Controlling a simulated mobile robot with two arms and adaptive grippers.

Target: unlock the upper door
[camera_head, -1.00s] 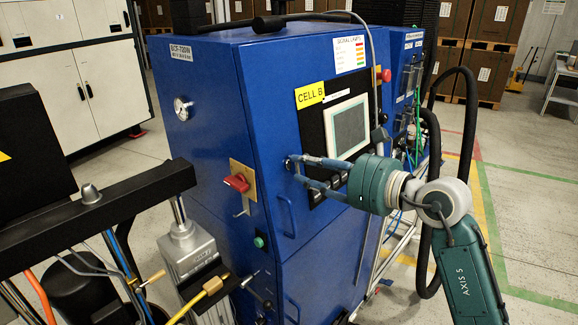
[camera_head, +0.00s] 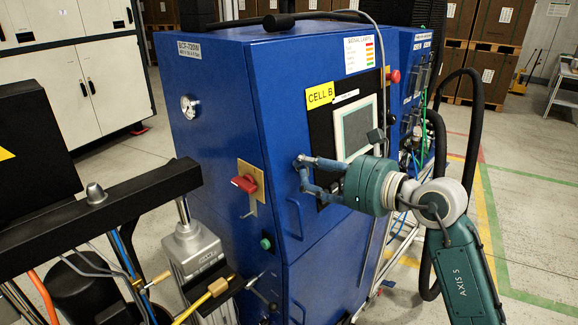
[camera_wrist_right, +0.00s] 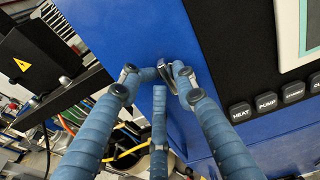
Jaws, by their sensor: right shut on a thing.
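The upper door (camera_head: 286,110) is the blue front panel of the cabinet, and it looks closed. My right gripper (camera_head: 300,165) is at the door's left edge, above the blue handle (camera_head: 295,219). In the right wrist view its blue fingers (camera_wrist_right: 167,75) are shut on a small silver latch piece (camera_wrist_right: 165,72) on the door. The fingertips hide most of this latch, so how far it is turned cannot be told. My left gripper is not in view.
A screen (camera_head: 357,128) with a row of buttons (camera_wrist_right: 266,101) sits right of the latch. A red rotary switch (camera_head: 245,183) and a green button (camera_head: 266,243) are on the cabinet's left side. A black beam (camera_head: 110,208) stands at the left.

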